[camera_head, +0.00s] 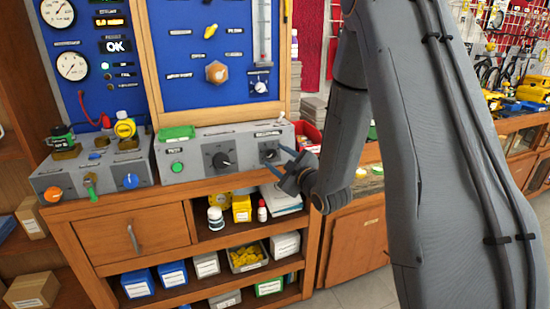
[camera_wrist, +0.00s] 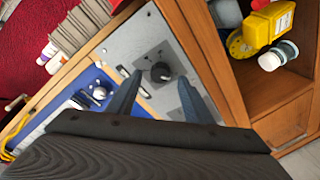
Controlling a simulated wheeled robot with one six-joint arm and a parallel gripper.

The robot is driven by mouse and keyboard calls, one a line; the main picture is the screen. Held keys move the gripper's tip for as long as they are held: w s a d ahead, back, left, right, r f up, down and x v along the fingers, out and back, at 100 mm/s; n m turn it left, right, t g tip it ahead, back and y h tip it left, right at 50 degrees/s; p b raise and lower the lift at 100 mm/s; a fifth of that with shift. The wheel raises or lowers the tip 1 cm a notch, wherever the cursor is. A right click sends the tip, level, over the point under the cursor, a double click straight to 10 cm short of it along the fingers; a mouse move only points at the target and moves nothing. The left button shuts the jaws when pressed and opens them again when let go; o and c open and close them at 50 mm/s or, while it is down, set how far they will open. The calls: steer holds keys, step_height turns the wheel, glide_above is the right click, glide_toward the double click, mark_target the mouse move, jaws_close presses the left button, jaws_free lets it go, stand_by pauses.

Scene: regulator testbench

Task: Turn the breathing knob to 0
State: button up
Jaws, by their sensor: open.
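A grey control box (camera_head: 200,165) stands on the wooden bench with two dark knobs on its front. One is a black knob (camera_head: 221,160) near the middle, with a pale pointer mark. The other knob (camera_head: 269,154) is at the right end, under a small label too small to read, so I cannot tell for sure which is the breathing knob. My gripper (camera_head: 277,161) is open and empty, close in front of the right-hand knob. In the wrist view, a black knob (camera_wrist: 160,72) shows between the spread fingers of my gripper (camera_wrist: 163,52). Contact cannot be told.
A smaller grey box (camera_head: 95,172) with an orange knob and a blue knob stands to the left. A blue panel (camera_head: 190,50) with gauges rises behind. Below, open shelves hold a white bottle (camera_head: 216,218), a yellow box (camera_head: 241,208) and several bins.

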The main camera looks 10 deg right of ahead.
steer(key=v, duration=0.5)
steer(key=shift+s+d+b, duration=0.1)
steer(key=shift+s+b, duration=0.25)
steer(key=shift+f, duration=0.1)
steer(key=s+f+m+g+h+p, duration=0.1)
steer(key=s+f+m+g+h, duration=0.15)
steer(key=s+m+g, duration=0.5)
steer(key=s+f+m+g+h, duration=0.2)
steer(key=s+f+g, duration=0.25)
steer(key=s, duration=0.55)
steer(key=s+a+r+m+g, duration=0.1)
steer(key=s+g, duration=0.3)
steer(key=s, duration=0.8)
steer(key=shift+a+r+m+g, duration=0.3)
steer(key=shift+a+r+m, duration=0.1)
steer(key=shift+a+m, duration=0.45)
